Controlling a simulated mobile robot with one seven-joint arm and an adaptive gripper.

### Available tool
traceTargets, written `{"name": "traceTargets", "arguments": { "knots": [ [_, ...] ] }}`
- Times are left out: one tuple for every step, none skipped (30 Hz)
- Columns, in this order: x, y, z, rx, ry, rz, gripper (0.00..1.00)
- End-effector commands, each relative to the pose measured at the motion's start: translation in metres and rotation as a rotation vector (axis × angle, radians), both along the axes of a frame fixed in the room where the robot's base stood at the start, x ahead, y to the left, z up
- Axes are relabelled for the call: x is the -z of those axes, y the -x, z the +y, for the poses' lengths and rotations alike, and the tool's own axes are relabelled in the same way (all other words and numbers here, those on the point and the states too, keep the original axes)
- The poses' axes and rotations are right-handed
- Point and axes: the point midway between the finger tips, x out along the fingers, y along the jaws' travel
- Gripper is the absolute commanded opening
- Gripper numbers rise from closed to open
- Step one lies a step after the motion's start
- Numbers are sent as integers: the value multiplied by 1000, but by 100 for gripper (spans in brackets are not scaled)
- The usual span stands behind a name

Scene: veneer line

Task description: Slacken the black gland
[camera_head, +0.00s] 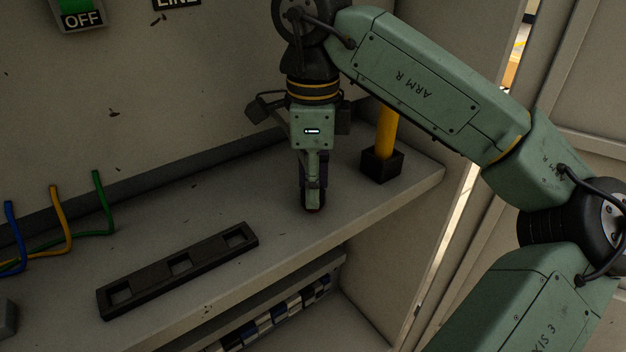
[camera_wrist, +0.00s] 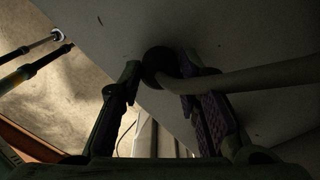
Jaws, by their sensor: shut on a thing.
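The black gland (camera_wrist: 158,62) is a dark round piece between the fingertips of my gripper (camera_wrist: 160,78) in the wrist view. A pale, thick cable (camera_wrist: 255,76) runs from it to the right, passing over the right finger. My gripper is closed on the gland, one finger on each side. In the head view my gripper (camera_head: 314,203) points straight down at the shelf, near its front edge. There the gland cannot be told apart from the dark fingertips.
A yellow post (camera_head: 387,130) in a black square base (camera_head: 381,165) stands close to the right of my gripper. A black strip with three square openings (camera_head: 150,281) lies on the grey shelf (camera_head: 225,205). Blue, yellow and green wires (camera_head: 60,222) rise at the left.

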Motion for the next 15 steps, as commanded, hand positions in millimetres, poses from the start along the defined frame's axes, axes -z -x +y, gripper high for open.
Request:
{"name": "traceTargets", "arguments": {
  "knots": [
    [0,0,0,-3,0,0,3],
    [0,0,0,-3,0,0,3],
    [0,0,0,-3,0,0,3],
    [0,0,0,-3,0,0,3],
    [0,0,0,-3,0,-1,32],
    [0,0,0,-3,0,-1,35],
    [0,0,0,-3,0,-1,37],
    [0,0,0,-2,0,-1,39],
    [0,0,0,-2,0,-1,41],
    [0,0,0,-2,0,-1,43],
    [0,0,0,-2,0,-1,45],
    [0,0,0,-2,0,-1,48],
    [0,0,0,-1,0,-1,50],
    [0,0,0,-1,0,-1,51],
    [0,0,0,-1,0,-1,51]
  ]
}}
